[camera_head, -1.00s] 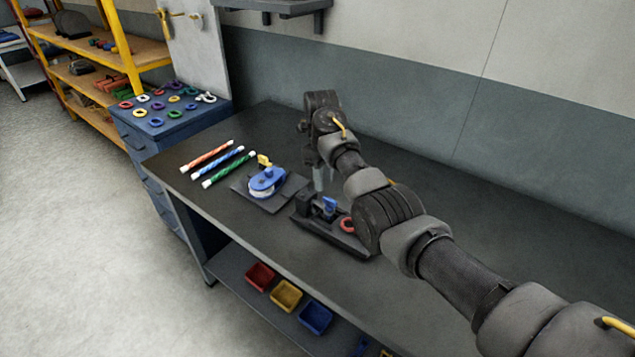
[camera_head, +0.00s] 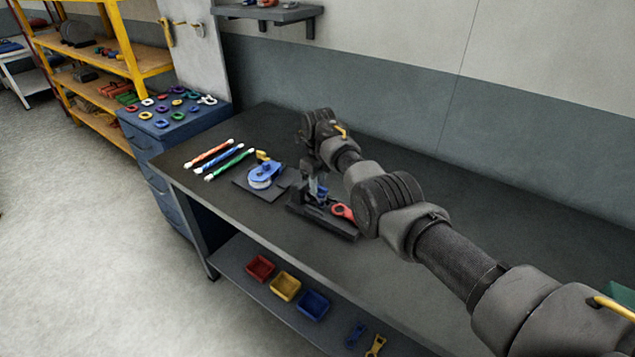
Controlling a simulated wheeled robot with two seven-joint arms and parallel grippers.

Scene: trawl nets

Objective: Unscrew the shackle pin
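A black fixture (camera_head: 325,222) stands on the dark workbench, with a small blue part (camera_head: 319,192) upright on its left half. It looks like the shackle, but the pin cannot be made out. A red ring-shaped piece (camera_head: 343,212) lies on the fixture's right half. My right arm reaches in from the right, and my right gripper (camera_head: 313,186) points down at the blue part. The fingertips are at or very near it. They are small and partly hidden, so I cannot tell whether they grip it. My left gripper is not in view.
A blue pulley block (camera_head: 265,174) sits on a dark plate left of the fixture. Several coloured rope pieces (camera_head: 221,158) lie farther left. A blue cabinet (camera_head: 142,140) with rings stands beyond. Red, yellow and blue bins (camera_head: 285,286) are on the lower shelf. The bench's right part is clear.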

